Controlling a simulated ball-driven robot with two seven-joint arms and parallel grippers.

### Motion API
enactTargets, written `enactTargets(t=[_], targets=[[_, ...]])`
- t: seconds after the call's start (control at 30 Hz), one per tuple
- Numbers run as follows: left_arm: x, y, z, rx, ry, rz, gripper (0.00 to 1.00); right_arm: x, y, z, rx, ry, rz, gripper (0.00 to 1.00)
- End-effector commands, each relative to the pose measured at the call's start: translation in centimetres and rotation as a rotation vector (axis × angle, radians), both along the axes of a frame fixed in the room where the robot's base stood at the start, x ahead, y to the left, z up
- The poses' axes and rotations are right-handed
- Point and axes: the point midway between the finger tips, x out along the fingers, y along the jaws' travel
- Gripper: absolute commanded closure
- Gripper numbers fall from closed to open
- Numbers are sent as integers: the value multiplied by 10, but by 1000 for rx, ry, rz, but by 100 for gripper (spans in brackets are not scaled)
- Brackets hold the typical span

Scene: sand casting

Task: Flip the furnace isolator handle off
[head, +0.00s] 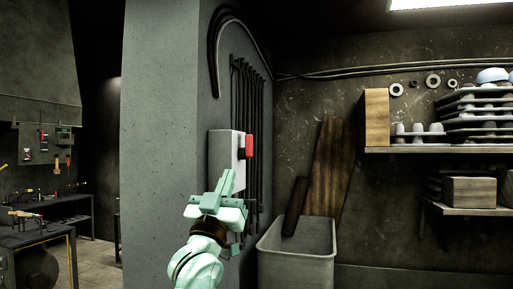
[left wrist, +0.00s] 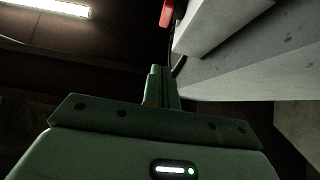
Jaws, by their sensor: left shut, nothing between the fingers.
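The furnace isolator is a pale grey box (head: 222,153) on the side of the grey pillar in the head view. Its red handle (head: 249,146) sits on the box's right side. In the left wrist view the red handle (left wrist: 167,12) shows at the top, beside the pale box (left wrist: 205,25). My left gripper (head: 227,180) is just below and in front of the box, fingers pointing up, shut and empty. In the left wrist view its closed fingers (left wrist: 162,85) are below the handle, with a gap between them. My right gripper is not in view.
The grey pillar (head: 160,140) stands directly behind the box. Several dark rods (head: 252,100) hang beside it. A grey bin (head: 297,255) with wooden boards (head: 328,170) stands to the right. A loaded shelf (head: 440,149) is at the far right, workbenches (head: 35,238) at the left.

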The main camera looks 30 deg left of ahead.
Motion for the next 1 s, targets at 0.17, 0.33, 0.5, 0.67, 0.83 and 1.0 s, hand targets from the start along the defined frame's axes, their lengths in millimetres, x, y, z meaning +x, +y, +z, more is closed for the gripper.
enactTargets(t=[0.17, 0.33, 0.5, 0.67, 0.83, 1.0], targets=[[0, 0, 0, 0, -1, 0, 100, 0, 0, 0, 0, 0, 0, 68], [1, 0, 1, 0, 0, 0, 100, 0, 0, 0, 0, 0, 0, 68], [13, 3, 15, 1, -1, 1, 100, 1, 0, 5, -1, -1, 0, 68], [35, 9, 39, 0, -1, 1, 100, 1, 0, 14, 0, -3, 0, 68], [60, 15, 65, 1, 0, 1, 100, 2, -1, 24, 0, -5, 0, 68], [86, 21, 72, 0, 3, 1, 100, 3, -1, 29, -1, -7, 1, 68]])
